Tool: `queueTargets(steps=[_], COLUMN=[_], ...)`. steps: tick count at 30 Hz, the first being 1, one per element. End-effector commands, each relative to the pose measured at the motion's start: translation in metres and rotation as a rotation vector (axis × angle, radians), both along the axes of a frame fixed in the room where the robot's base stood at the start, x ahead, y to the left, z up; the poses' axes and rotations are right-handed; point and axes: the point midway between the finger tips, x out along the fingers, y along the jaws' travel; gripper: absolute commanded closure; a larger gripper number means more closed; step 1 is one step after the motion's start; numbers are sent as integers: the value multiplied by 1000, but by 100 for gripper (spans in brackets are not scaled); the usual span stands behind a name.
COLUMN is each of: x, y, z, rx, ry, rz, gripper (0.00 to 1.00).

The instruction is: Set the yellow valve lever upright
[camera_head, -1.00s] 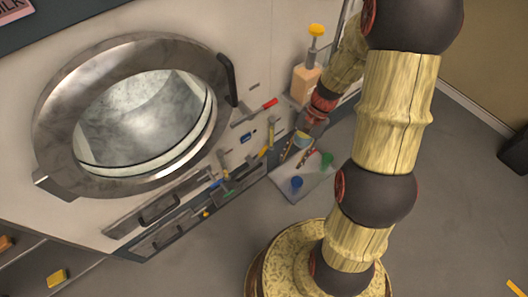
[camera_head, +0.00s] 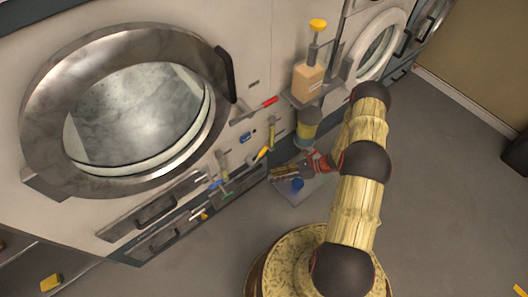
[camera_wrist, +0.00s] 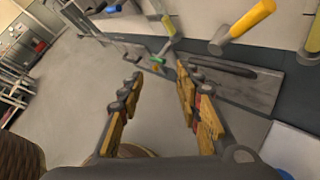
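A yellow lever (camera_head: 262,153) sits low on the machine's front panel in the head view, tilted, with its yellow end up and to the right. In the wrist view a yellow handle on a grey stem (camera_wrist: 252,18) slants at the upper right, beyond my right finger; it looks like the same lever. My gripper (camera_head: 274,174) is just below and right of the lever in the head view, apart from it. In the wrist view my gripper (camera_wrist: 157,78) has its fingers spread with nothing between them.
A red lever (camera_head: 268,102), a blue part (camera_head: 246,138) and a green part (camera_head: 227,194) are close by on the panel. A pump bottle (camera_head: 308,80) stands on a shelf above my gripper. A round steel door (camera_head: 40,120) is at left.

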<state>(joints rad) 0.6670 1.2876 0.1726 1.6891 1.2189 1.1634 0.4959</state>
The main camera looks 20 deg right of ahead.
Motion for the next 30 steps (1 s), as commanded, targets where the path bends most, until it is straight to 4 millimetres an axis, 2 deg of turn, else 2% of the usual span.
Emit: queueTargets(steps=[1, 4, 6, 10, 17, 30], x=[8, 39, 67, 104, 113, 149], y=[-2, -13, -30, -53, -51, -6], z=[-13, -26, -21, -8, -4, -22], rx=[27, 81, 110, 180, 252, 249], ry=[28, 75, 85, 116, 192, 191], rz=[-63, -207, -296, -434, -491, -487], gripper=[66, 66, 66, 66, 66, 66])
